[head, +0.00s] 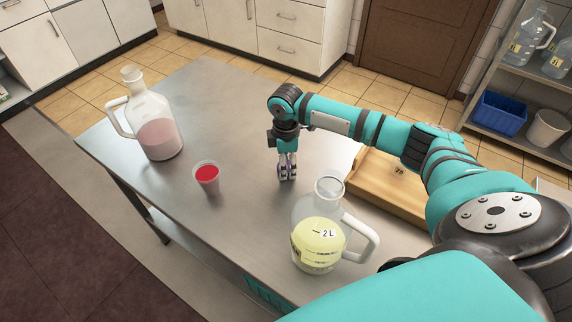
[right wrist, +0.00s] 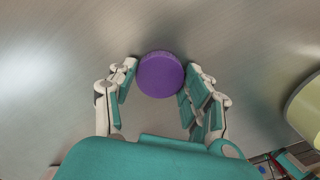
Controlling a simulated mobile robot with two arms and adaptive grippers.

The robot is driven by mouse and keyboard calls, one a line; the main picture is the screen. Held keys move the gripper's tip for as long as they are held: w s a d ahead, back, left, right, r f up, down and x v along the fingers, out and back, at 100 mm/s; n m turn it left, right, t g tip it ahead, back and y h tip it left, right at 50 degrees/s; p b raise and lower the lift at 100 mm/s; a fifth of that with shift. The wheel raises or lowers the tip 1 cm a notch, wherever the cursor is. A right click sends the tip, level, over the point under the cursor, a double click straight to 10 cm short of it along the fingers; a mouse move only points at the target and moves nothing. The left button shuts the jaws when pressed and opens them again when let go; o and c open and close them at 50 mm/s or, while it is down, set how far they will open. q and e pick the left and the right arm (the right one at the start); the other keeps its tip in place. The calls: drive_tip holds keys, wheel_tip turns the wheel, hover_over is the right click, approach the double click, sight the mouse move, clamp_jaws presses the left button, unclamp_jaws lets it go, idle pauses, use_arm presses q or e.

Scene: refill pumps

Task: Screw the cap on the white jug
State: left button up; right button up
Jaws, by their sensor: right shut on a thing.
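A purple cap (right wrist: 161,75) sits between the fingers of my right gripper (right wrist: 160,85), which is shut on it. In the head view the right gripper (head: 287,172) points down near the middle of the metal table, low over it or at its surface; I cannot tell which. A whitish jug (head: 150,115) with a white handle and pink contents stands upright at the left of the table, away from the gripper. A clear jug (head: 328,215) with a white handle, yellow contents and a "2 L" mark stands at the front right. Its mouth looks open. My left gripper is not in view.
A cup of red liquid (head: 207,178) stands between the whitish jug and my right gripper. A wooden tray (head: 391,191) lies to the right, below my right arm. The metal table (head: 215,110) is clear at the back. Shelves with a blue bin (head: 499,114) stand far right.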

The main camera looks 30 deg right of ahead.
drive_tip(key=r, duration=0.3)
drive_tip(key=shift+s+a+r+b, duration=0.1)
drive_tip(key=shift+s+a+b, duration=0.1)
drive_tip(key=shift+a+b, duration=0.15)
drive_tip(key=s+a, duration=0.3)
drive_tip(key=s+a+r+b, duration=0.1)
drive_tip(key=s+a, duration=0.6)
drive_tip(key=a, duration=0.1)
drive_tip(key=shift+s+r, duration=0.25)
drive_tip(key=shift+r, duration=0.05)
